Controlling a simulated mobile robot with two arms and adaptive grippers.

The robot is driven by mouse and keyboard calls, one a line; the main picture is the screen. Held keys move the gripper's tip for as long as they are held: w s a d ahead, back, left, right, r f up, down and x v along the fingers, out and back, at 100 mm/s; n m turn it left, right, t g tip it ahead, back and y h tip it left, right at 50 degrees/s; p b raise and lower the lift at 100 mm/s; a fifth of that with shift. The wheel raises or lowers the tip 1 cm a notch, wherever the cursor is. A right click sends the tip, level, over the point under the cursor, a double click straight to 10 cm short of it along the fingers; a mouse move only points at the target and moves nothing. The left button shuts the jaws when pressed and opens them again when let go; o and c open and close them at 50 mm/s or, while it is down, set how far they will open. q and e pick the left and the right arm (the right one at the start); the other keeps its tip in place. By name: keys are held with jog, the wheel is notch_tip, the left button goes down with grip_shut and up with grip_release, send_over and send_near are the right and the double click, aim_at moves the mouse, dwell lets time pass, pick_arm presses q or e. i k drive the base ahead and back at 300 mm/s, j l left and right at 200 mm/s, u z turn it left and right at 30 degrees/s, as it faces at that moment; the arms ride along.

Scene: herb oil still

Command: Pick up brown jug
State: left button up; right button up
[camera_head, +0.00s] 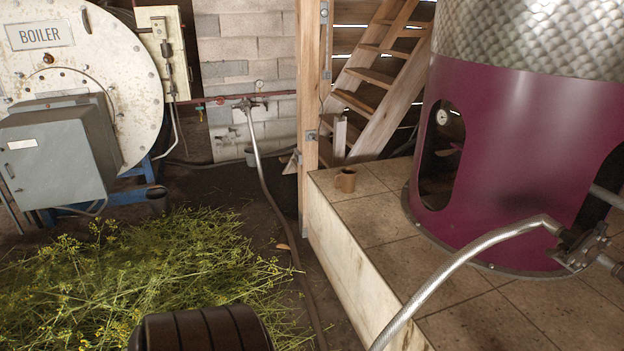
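Neither of my grippers shows in the head view. A dark ribbed shape at the bottom edge may be a part of my own body; I cannot tell which.
A large purple still (500,165) stands on the platform right of the jug. A silver hose (458,262) arches across the platform's front. Cut herbs (130,275) cover the floor at left, before the boiler (75,70). Wooden stairs (375,85) rise behind. A floor hose (272,205) runs beside the platform.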

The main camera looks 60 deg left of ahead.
aim_at(345, 181)
jog(key=j+u, duration=0.6)
jog(key=u, duration=0.25)
jog(key=i+j+u, duration=0.1)
jog(key=j+u, duration=0.15)
jog(key=u, duration=0.15)
